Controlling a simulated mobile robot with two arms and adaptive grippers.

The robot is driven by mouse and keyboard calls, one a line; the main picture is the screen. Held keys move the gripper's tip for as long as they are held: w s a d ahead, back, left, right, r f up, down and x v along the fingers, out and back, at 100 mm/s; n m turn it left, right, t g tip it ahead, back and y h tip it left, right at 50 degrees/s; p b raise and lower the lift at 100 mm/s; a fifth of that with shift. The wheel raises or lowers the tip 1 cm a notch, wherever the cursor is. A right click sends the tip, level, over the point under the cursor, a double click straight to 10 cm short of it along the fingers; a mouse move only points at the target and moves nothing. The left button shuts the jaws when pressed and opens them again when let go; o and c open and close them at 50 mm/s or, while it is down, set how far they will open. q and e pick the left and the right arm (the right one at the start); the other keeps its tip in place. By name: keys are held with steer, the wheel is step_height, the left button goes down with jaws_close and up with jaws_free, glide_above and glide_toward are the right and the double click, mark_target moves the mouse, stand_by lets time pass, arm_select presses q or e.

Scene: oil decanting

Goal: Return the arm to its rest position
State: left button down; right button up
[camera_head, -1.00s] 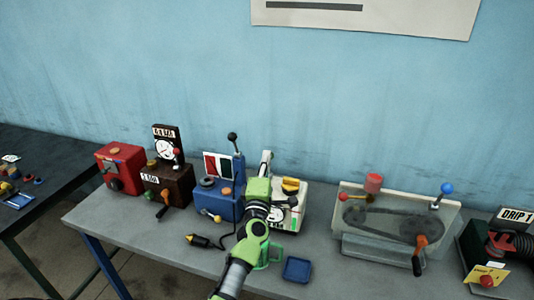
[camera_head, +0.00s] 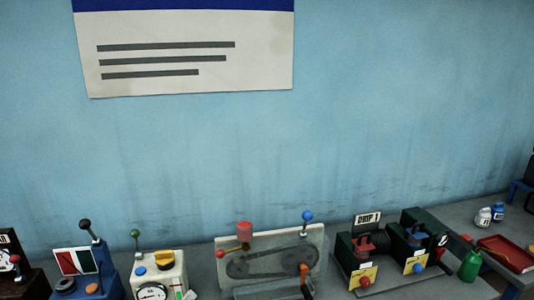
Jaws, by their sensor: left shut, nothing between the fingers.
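Neither of my grippers and no part of my arms shows in the head view. The workbench (camera_head: 205,283) runs along the bottom of the picture, cut off by the lower edge. A cream box (camera_head: 167,272) with a round gauge, a yellow knob and a green-topped lever stands on it at the lower left. A blue box (camera_head: 100,284) with a black-knobbed lever is to its left, partly cut off.
A belt-drive unit (camera_head: 270,259) with red and blue knobs stands in the middle. Two dark drip units (camera_head: 345,248) are right of it. A green can (camera_head: 470,265), a red tray (camera_head: 507,252) and small bottles (camera_head: 484,217) are at the right. A poster (camera_head: 185,45) hangs above.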

arm_select(q)
steer(key=s+d+f+m+g, duration=0.2)
steer(key=s+f+m+g, duration=0.15)
steer(key=s, duration=0.45)
steer(key=s+d+f+m+g, duration=0.25)
steer(key=s+f, duration=0.25)
steer(key=s, duration=0.3)
steer(key=s+a+f+m+g+y, duration=0.2)
steer(key=s+g, duration=0.1)
steer(key=s, duration=0.6)
steer(key=s+a+f+m+g+y, duration=0.1)
steer(key=s+a+g, duration=0.15)
steer(key=s, duration=0.55)
step_height(320, 180, down, 30)
steer(key=s+g+b, duration=0.1)
steer(key=b, duration=0.5)
steer(key=s+a+f+b, duration=0.1)
steer(key=s+f+b, duration=0.2)
steer(key=s+f, duration=0.6)
steer(key=s+a+f+g+b, duration=0.1)
steer(key=s+f+b, duration=0.2)
steer(key=s+f, duration=0.6)
step_height(320, 180, down, 6)
steer(key=shift+a+f+m, duration=0.1)
steer(key=shift+a+m, duration=0.05)
steer(key=shift+m, duration=0.15)
steer(key=shift+w+g, duration=0.1)
steer(key=shift+g, duration=0.15)
